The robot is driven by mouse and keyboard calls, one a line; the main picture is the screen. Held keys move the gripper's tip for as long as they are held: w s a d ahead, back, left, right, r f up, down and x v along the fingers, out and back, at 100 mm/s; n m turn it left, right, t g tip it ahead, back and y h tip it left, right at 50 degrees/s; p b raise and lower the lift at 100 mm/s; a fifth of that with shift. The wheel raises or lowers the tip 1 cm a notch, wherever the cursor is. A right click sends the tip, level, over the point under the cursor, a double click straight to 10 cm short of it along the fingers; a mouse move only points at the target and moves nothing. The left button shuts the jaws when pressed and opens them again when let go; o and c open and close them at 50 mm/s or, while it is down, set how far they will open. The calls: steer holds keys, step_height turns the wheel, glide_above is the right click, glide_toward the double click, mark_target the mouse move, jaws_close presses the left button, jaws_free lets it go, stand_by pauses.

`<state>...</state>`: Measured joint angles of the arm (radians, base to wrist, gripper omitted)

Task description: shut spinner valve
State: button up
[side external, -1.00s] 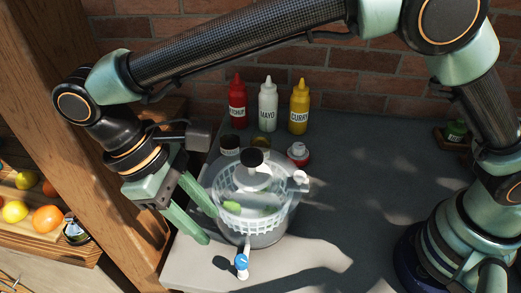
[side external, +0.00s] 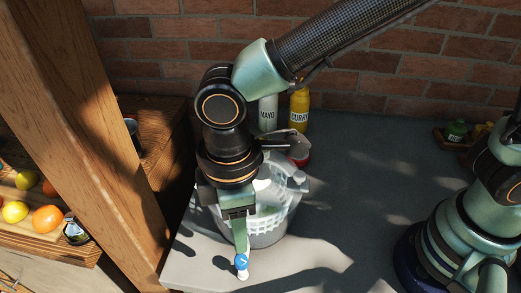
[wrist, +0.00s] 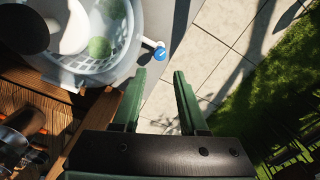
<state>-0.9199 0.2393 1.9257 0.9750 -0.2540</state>
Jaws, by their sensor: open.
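The clear salad spinner (side external: 268,228) stands on the grey table with a white basket inside. Its valve, a blue knob on a white spout (side external: 241,262), sticks out at the spinner's near side. In the side view my gripper (side external: 241,248) points down just above and behind the valve, and its fingers overlap in the picture. In the wrist view my gripper (wrist: 158,74) is open and empty, and the blue knob (wrist: 160,53) lies just beyond the fingertips, roughly in line with the gap. The wrist view also shows the spinner (wrist: 100,62) with something green inside.
A mayo bottle (side external: 268,112) and a yellow curry bottle (side external: 299,107) stand at the back by the brick wall. A wooden post (side external: 85,130) rises at the left, beside fruit on a shelf.

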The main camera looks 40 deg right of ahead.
mark_target(241, 259)
step_height(241, 259, down, 9)
steer(key=shift+f, duration=0.15)
stand_by(0.4)
jaws_close()
